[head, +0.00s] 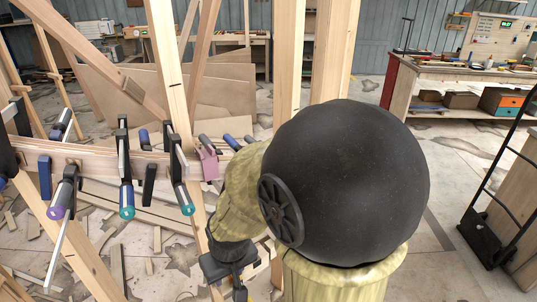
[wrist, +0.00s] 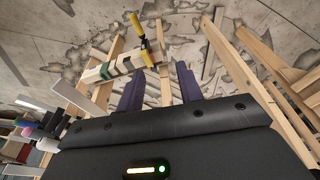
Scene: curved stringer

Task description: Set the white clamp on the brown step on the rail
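My gripper (head: 222,268) hangs low beneath my black wrist joint in the head view, left of centre. In the wrist view its two dark purple fingers (wrist: 160,88) stand apart, with nothing clearly held between them. Beyond the fingertips a white bar with green and dark bands (wrist: 115,68) ends in yellow-and-black parts; it may be the white clamp, but I cannot be sure. The wooden rail (head: 100,158) runs across the left of the head view, bearing several blue-handled clamps (head: 125,190). I cannot pick out the brown step with certainty.
A pink block (head: 207,162) sits at the rail's right end, by an upright wooden post (head: 168,80). Slanting beams crowd the left. A workbench (head: 455,75) and a black hand truck (head: 490,250) stand at right. Open floor (head: 430,190) lies between them and my arm.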

